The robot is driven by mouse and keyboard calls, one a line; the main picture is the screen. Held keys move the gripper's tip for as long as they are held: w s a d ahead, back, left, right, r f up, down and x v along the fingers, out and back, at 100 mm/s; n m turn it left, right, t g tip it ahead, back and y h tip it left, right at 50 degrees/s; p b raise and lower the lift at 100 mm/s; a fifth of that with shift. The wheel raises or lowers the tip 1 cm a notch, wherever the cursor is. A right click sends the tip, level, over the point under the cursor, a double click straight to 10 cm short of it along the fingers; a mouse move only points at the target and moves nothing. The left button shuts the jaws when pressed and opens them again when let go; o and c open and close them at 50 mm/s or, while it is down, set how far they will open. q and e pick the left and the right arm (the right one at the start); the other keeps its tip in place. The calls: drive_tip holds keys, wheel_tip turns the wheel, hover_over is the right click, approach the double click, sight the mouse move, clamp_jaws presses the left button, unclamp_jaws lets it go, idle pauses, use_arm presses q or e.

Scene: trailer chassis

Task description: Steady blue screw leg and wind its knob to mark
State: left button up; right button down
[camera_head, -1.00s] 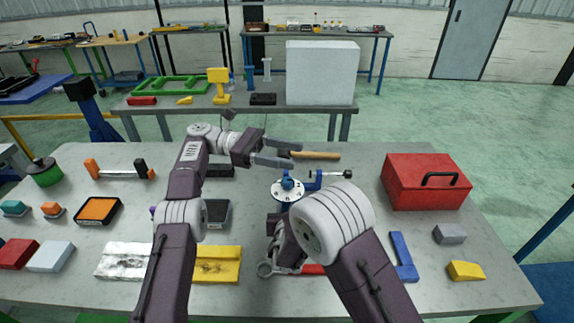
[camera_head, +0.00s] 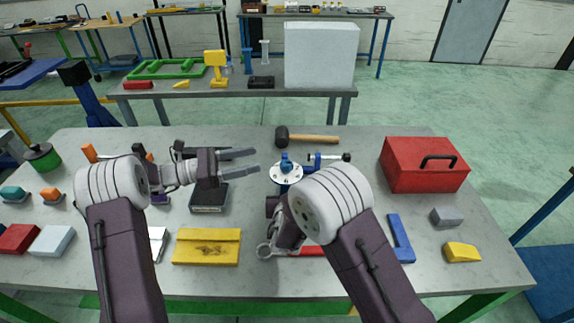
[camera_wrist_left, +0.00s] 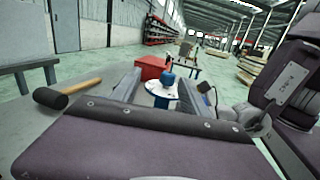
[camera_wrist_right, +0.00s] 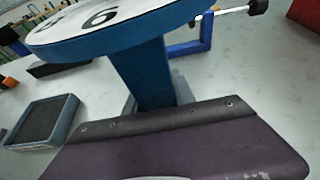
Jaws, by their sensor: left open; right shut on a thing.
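The blue screw leg stands upright, with a round white numbered dial (camera_head: 286,174) and a blue knob (camera_head: 285,162) on top. In the right wrist view the dial (camera_wrist_right: 105,27) shows a large 6 above the blue post (camera_wrist_right: 147,75). My right gripper is shut on the leg below the dial; my arm mostly hides it in the head view. My left gripper (camera_head: 257,161) is open and empty, left of the knob, its fingers pointing toward it. The left wrist view shows the knob (camera_wrist_left: 168,78) beyond and between the fingers, apart from them. I cannot make out the mark.
A blue clamp with a black-ended bar (camera_head: 328,157) stands just right of the dial. A mallet (camera_head: 310,139) lies behind. A red toolbox (camera_head: 425,167) is at right. A black-topped tray (camera_head: 209,197) and a yellow block (camera_head: 207,247) lie left of the leg.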

sight(287, 165)
use_arm(q)
drive_tip(key=s+f+n+t, duration=0.1)
drive_tip(key=s+f+t, duration=0.1)
drive_tip(key=s, duration=0.2)
drive_tip(key=shift+y, duration=0.4)
drive_tip(key=x, duration=1.1)
drive_tip(key=shift+w+d+f, duration=0.1)
drive_tip(key=shift+w+f, duration=0.1)
drive_tip(key=shift+g, duration=0.3)
clamp_jaws()
